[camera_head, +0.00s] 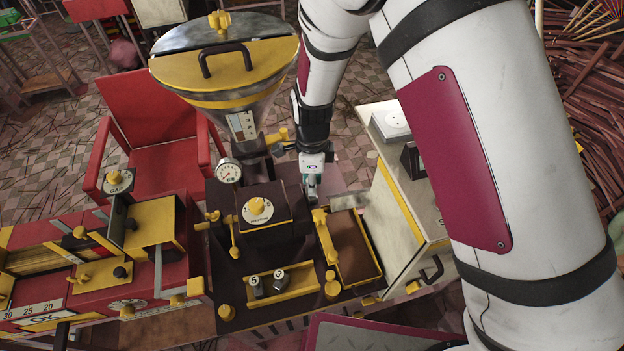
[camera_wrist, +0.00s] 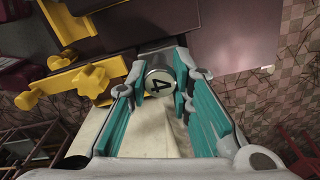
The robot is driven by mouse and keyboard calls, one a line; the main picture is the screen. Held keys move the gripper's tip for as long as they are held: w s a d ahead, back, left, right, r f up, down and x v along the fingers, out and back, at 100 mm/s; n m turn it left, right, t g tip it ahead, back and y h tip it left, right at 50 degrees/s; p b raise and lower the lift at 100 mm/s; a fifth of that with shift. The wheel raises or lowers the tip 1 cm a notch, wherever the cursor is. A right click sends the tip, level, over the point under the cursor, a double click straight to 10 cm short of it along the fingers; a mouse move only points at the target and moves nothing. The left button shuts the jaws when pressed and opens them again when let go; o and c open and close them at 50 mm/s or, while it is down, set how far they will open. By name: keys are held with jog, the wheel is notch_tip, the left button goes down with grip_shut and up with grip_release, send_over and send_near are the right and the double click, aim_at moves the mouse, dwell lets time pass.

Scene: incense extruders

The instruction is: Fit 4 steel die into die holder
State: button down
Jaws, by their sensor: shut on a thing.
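My gripper (camera_wrist: 157,82) is shut on a steel die marked 4 (camera_wrist: 158,84). The die sits between the teal-lined fingers with its numbered round face toward the wrist camera. In the head view my gripper (camera_head: 312,190) points down beside the right side of the dark extruder block (camera_head: 265,221). The die is too small and covered to make out there. Two other dark dies, a left one (camera_head: 256,286) and a right one (camera_head: 281,280), stand in a yellow rack (camera_head: 303,278) at the front of the machine. I cannot pick out the die holder with certainty.
A brown tray with yellow edges (camera_head: 352,238) lies right of the block. Yellow knobs and levers (camera_head: 321,216) stand close to my gripper; a star knob (camera_wrist: 92,79) shows in the wrist view. A gauge (camera_head: 229,171) and hopper (camera_head: 225,75) rise behind. A pale cabinet (camera_head: 400,230) stands right.

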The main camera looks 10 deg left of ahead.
jog(key=shift+f, duration=0.95)
dwell(0.7)
jog(key=c, duration=1.3)
grip_release()
jog(key=shift+c, duration=0.2)
notch_tip(320, 180, up, 12)
jog(key=shift+f, duration=0.1)
